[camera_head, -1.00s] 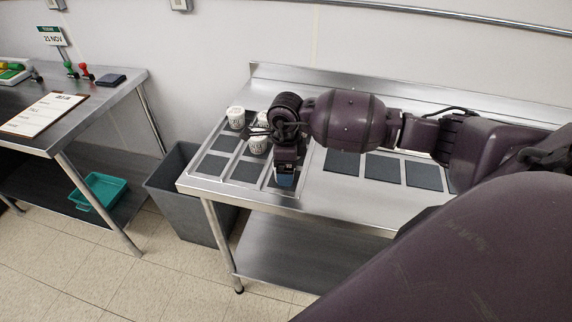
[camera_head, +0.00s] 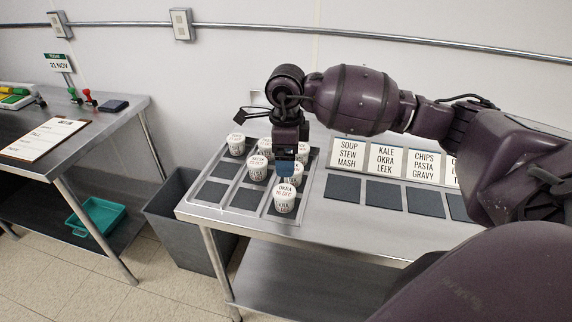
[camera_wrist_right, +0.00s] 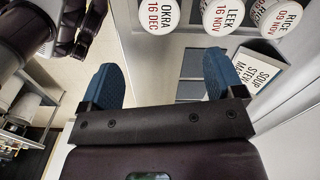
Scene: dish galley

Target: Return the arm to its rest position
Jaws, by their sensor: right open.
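My right arm reaches in from the right in the head view. Its gripper (camera_head: 285,170) points down above the front of the divided tray, with the okra tub (camera_head: 285,198) just below it in the picture. In the right wrist view the blue fingers of this gripper (camera_wrist_right: 163,85) are spread apart with nothing between them. The okra tub also shows there (camera_wrist_right: 164,12), beyond the fingers, beside a leek tub (camera_wrist_right: 226,14) and a rice tub (camera_wrist_right: 281,20). My left gripper is not in view.
The tray (camera_head: 208,206) holds several white tubs and has empty dark cells at left. Label cards (camera_head: 385,159) stand behind dark pads (camera_head: 381,196) on the steel table (camera_head: 335,228). A grey bin (camera_head: 182,225) stands between this table and another with a clipboard (camera_head: 43,138).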

